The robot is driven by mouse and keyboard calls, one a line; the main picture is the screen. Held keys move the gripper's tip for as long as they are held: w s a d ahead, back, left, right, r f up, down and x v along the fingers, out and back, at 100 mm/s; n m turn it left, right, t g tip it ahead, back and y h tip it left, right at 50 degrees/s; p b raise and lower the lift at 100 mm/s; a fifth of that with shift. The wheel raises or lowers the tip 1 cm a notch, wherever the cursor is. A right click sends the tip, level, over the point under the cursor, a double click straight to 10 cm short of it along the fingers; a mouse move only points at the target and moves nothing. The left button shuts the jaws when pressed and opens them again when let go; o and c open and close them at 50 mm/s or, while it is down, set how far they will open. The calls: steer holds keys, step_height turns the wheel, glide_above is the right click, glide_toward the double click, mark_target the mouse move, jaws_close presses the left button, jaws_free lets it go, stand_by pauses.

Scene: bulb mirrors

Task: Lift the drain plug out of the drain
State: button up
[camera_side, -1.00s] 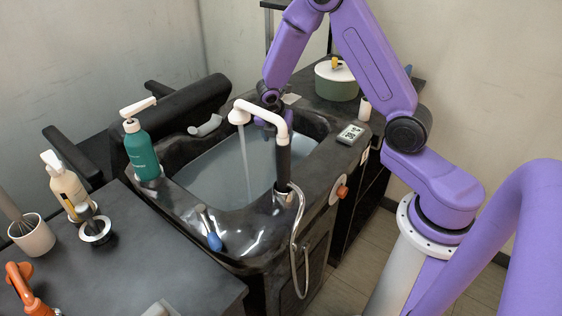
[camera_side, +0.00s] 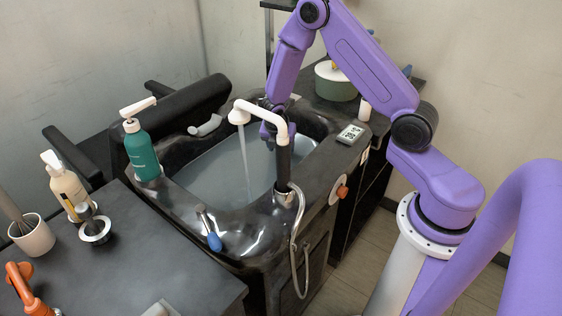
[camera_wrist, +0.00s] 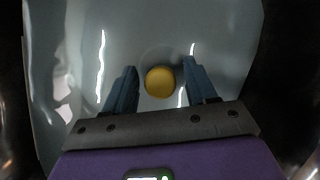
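The drain plug shows in the wrist view as a round yellow knob (camera_wrist: 160,82) with a faint disc around it, seen through the water. My gripper (camera_wrist: 158,80) is open, with one blue finger on each side of the knob in that view. I cannot tell how far the fingertips are above it. In the side view my gripper (camera_side: 268,132) is over the basin behind the white faucet and is partly hidden by it. The basin (camera_side: 185,205) is black and holds greyish water (camera_side: 215,170). The plug is not visible in the side view.
A white faucet (camera_side: 262,110) runs water into the basin, near my arm. A blue-handled lever (camera_side: 213,240) is on the front rim. A teal pump bottle (camera_side: 141,155) stands at the left rim. A small display (camera_side: 350,134) lies on the right rim.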

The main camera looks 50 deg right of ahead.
jaws_close()
step_height(320, 180, up, 10)
steer(key=shift+r, duration=0.1)
stand_by(0.5)
